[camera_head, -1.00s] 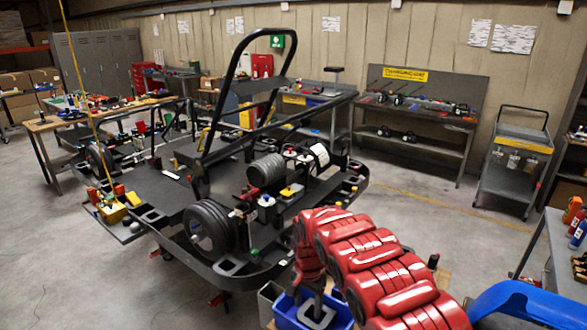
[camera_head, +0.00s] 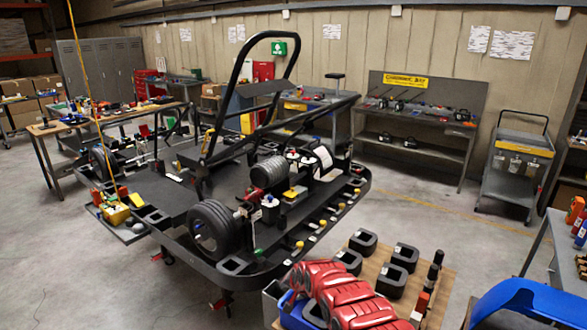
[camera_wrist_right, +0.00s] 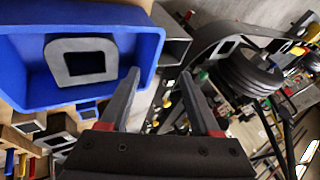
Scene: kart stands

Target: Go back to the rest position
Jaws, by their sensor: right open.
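My right gripper (camera_wrist_right: 160,80) shows in the right wrist view with its two dark fingers apart and nothing between them. In that view a blue bin (camera_wrist_right: 22,62) lies beside the left finger, with a grey block with a square hole (camera_wrist_right: 82,44) inside it. In the head view my right arm (camera_head: 345,295), red and ribbed, is at the bottom centre; its fingertips cannot be made out there. The blue bin (camera_head: 292,318) shows partly behind the arm. My left gripper is in neither view.
A kart frame (camera_head: 225,265) with wheels stands just left of my right arm. Several black blocks (camera_head: 405,256) lie on a small wooden table (camera_head: 445,285) beyond the arm. A blue curved surface (camera_head: 525,300) is at lower right. Grey floor (camera_head: 440,205) is open towards the back workbench.

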